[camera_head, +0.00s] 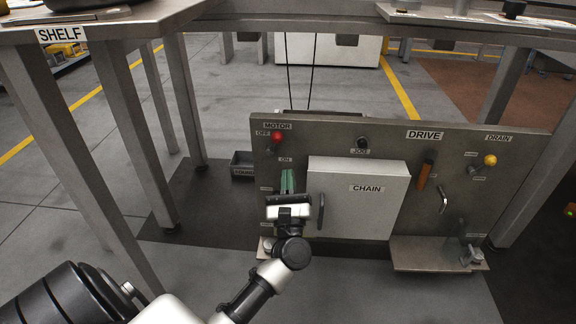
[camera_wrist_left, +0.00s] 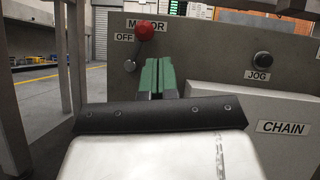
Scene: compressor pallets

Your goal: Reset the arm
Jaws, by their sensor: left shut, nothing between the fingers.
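My left gripper (camera_head: 287,181) is in front of the grey control panel (camera_head: 310,136), just left of the white box labelled CHAIN (camera_head: 365,189). Its green fingers are together with nothing between them. In the left wrist view the shut fingers (camera_wrist_left: 157,76) point at the panel below the red MOTOR knob (camera_wrist_left: 145,30). Whether the fingertips touch the panel cannot be told. The arm reaches in from the lower left. My right gripper is not in either view.
The panel carries a black JOG button (camera_head: 362,143), an orange DRIVE handle (camera_head: 425,171) and a yellow DRAIN knob (camera_head: 490,160). A table marked SHELF (camera_head: 98,24) with metal legs stands at the left. A small dark bin (camera_head: 242,165) sits on the floor beside the panel.

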